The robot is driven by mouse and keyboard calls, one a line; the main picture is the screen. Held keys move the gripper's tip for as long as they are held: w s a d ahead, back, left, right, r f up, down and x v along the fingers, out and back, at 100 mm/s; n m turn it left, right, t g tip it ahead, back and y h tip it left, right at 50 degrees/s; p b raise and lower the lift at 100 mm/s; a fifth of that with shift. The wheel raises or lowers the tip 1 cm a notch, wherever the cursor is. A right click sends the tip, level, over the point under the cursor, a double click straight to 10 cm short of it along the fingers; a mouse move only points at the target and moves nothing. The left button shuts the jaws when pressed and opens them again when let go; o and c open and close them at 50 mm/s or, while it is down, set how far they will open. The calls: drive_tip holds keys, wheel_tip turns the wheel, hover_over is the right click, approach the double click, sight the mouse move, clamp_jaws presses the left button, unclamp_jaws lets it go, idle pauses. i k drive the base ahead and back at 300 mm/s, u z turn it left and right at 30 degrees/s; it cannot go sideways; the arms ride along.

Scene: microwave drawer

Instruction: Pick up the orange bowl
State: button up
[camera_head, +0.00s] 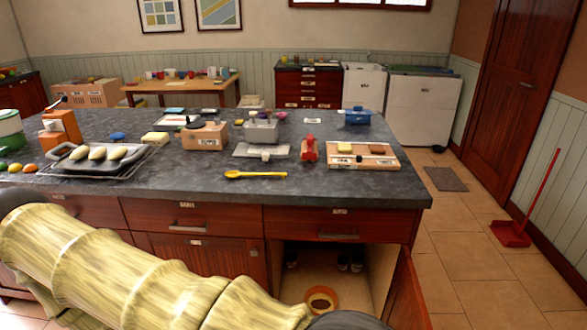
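The orange bowl (322,299) sits low inside the open lower cabinet (292,268) under the counter. Its rim shows as an orange ring around a dark inside, and its lower edge is close to the bottom of the picture. My arm, in a pale yellow ribbed cover, crosses the lower left and partly hides the cabinet's lower front. A dark part of my arm shows at the bottom edge just below the bowl. My gripper itself is out of the picture.
The cabinet door (408,292) stands open on the right. Dark small items (349,262) stand deeper inside the cabinet. The stone counter (310,190) above holds a yellow spoon (255,175), trays and boxes. Tiled floor (480,290) is clear to the right, with a red dustpan (511,233) near the wall.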

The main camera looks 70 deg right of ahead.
sight(320, 300)
drive_tip(key=i, duration=0.9)
drive_tip(key=z, duration=2.6)
